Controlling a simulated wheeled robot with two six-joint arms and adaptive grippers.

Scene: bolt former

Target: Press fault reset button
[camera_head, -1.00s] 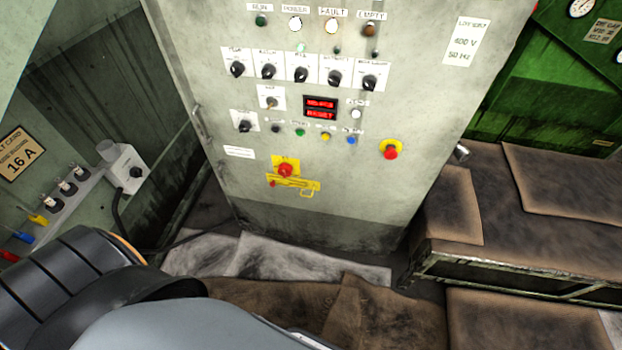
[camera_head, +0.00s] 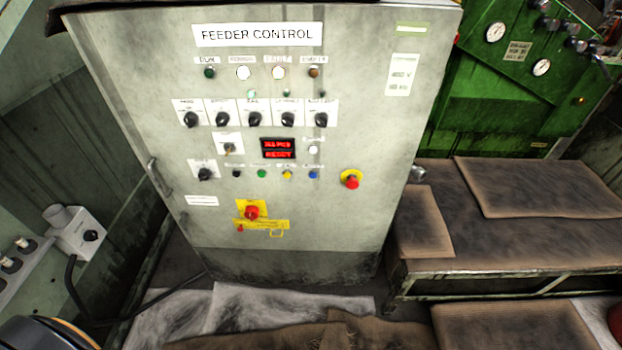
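The grey cabinet marked FEEDER CONTROL (camera_head: 257,35) stands in front of me. Its red display (camera_head: 278,148) has a lower line that seems to read RESET. A white button (camera_head: 313,150) sits right of the display. A row below holds black (camera_head: 236,174), green (camera_head: 262,174), yellow (camera_head: 287,174) and blue (camera_head: 312,174) buttons. Their small labels are too blurred to tell which is fault reset. The second and third lamps of the top row, the third (camera_head: 279,73) being the fault lamp, look pale and bright. Neither gripper is in view.
A red emergency stop (camera_head: 351,180) sits right of the buttons. A red switch on a yellow plate (camera_head: 251,212) is below. Selector knobs (camera_head: 252,119) line the panel above. A mat-covered bench (camera_head: 440,265) stands at right. A grey switch box (camera_head: 85,232) is at left.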

